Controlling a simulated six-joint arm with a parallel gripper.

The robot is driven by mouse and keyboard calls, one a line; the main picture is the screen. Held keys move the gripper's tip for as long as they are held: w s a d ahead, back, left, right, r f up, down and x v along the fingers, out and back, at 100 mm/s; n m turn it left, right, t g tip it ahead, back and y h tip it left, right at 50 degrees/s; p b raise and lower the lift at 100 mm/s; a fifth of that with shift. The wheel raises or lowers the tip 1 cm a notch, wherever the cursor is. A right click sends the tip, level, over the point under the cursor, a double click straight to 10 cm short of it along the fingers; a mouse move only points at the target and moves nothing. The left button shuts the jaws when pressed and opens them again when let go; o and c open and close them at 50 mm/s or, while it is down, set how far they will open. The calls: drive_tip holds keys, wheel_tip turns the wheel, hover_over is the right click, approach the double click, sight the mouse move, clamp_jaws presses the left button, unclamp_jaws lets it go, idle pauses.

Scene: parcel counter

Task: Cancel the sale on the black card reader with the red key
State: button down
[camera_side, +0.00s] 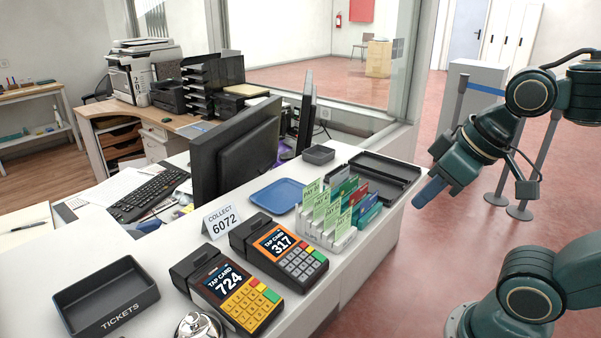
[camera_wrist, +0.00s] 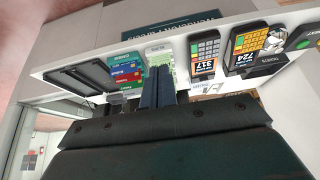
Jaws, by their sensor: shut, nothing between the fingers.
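The black card reader (camera_side: 279,252) stands on the white counter, with an orange screen reading "TAP CARD 317" and a grey keypad. Its red key (camera_side: 303,245) is at the upper end of a coloured key column. It also shows in the wrist view (camera_wrist: 204,51), right of my fingers. A second reader with a yellow keypad (camera_side: 228,290) reads "724" and stands to its left in the side view; it also has a red key. My gripper (camera_side: 431,191) has blue fingers, shut and empty, raised beyond the counter's right edge, well apart from both readers.
A card rack (camera_side: 341,240) stands between the black reader and my gripper's side. Behind are a dark tray (camera_side: 387,168), a blue tray (camera_side: 262,200) and a monitor (camera_side: 207,165).

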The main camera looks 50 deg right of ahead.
drive_tip(key=shift+w, duration=0.15)
drive_tip(key=m+y, duration=0.9)
drive_tip(key=m, duration=0.3)
hover_over(304, 245)
drive_tip(key=s+d, duration=0.1)
drive_tip(key=s, duration=0.2)
wheel_tip(304, 245, down, 2)
drive_tip(key=shift+d+f+g, duration=0.1)
drive_tip(key=shift+d+g, duration=0.05)
drive_tip(key=shift+g, duration=0.15)
drive_tip(key=shift+w+f, duration=0.3)
drive_tip(key=shift+f, duration=1.1)
drive_tip(key=shift+w+f, duration=0.35)
drive_tip(key=shift+f, duration=1.1)
drive_tip(key=shift+w+f, duration=0.3)
drive_tip(key=shift+f, duration=1.1)
drive_tip(key=shift+w+f, duration=0.15)
drive_tip(key=shift+f, duration=0.5)
drive_tip(key=shift+r, duration=0.65)
